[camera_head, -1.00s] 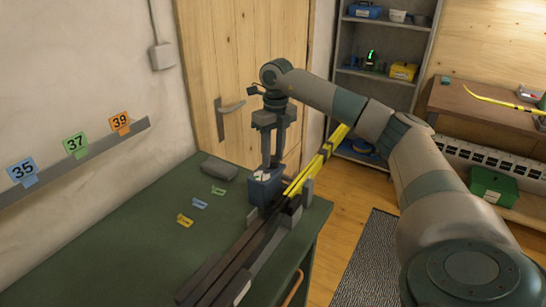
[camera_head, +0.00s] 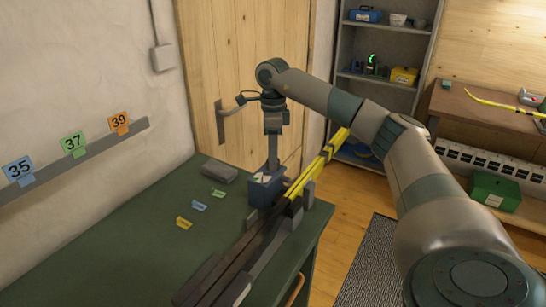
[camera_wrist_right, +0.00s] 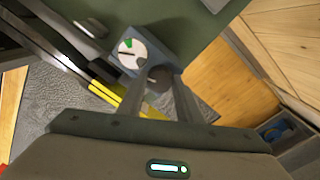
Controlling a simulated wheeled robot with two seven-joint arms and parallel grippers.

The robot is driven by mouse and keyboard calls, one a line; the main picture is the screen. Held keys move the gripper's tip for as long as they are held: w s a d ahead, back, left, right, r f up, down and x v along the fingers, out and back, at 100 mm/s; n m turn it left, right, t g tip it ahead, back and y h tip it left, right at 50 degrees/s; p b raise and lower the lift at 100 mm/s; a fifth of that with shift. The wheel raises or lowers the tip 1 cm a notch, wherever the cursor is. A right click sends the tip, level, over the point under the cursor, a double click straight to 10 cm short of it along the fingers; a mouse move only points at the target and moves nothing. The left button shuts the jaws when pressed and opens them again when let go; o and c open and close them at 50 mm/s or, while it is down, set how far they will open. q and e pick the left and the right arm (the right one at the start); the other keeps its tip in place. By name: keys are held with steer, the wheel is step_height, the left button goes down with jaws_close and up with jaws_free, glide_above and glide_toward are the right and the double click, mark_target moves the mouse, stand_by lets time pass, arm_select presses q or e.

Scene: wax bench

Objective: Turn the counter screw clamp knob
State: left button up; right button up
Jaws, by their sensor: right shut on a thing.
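The screw clamp is a blue block (camera_head: 266,191) at the far right end of the green bench, beside the yellow ski. The wrist view shows its top (camera_wrist_right: 165,42), with a white dial (camera_wrist_right: 132,53) bearing a green sector and a dark pointer. A dark round knob (camera_wrist_right: 159,76) sits beside the dial. My right gripper (camera_head: 273,169) points down onto the clamp. In the wrist view its fingers (camera_wrist_right: 163,84) are shut on the knob, partly hiding it. In the head view the knob is hidden behind the fingers. My left gripper is not in view.
The green bench (camera_head: 110,245) carries a grey block (camera_head: 219,174) and small blue, green and yellow tags. A dark ski rail (camera_head: 237,260) runs along its right side. The yellow ski (camera_head: 318,167) slants up close beside my gripper. A wooden door (camera_head: 245,70) stands behind.

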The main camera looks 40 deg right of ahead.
steer(key=shift+r+n, duration=0.1)
steer(key=shift+n, duration=0.2)
steer(key=o, duration=1)
steer(key=shift+o, duration=0.2)
steer(key=shift+r, duration=0.45)
steer(key=r+b, duration=0.1)
steer(key=r, duration=0.1)
steer(key=r+b, duration=0.1)
steer(key=r, duration=0.2)
steer(key=shift+w+d, duration=0.1)
steer(key=shift+w, duration=0.1)
step_height(320, 180, up, 11)
steer(key=p, duration=0.2)
steer(key=shift+w+d+r, duration=0.2)
steer(key=shift+d, duration=0.05)
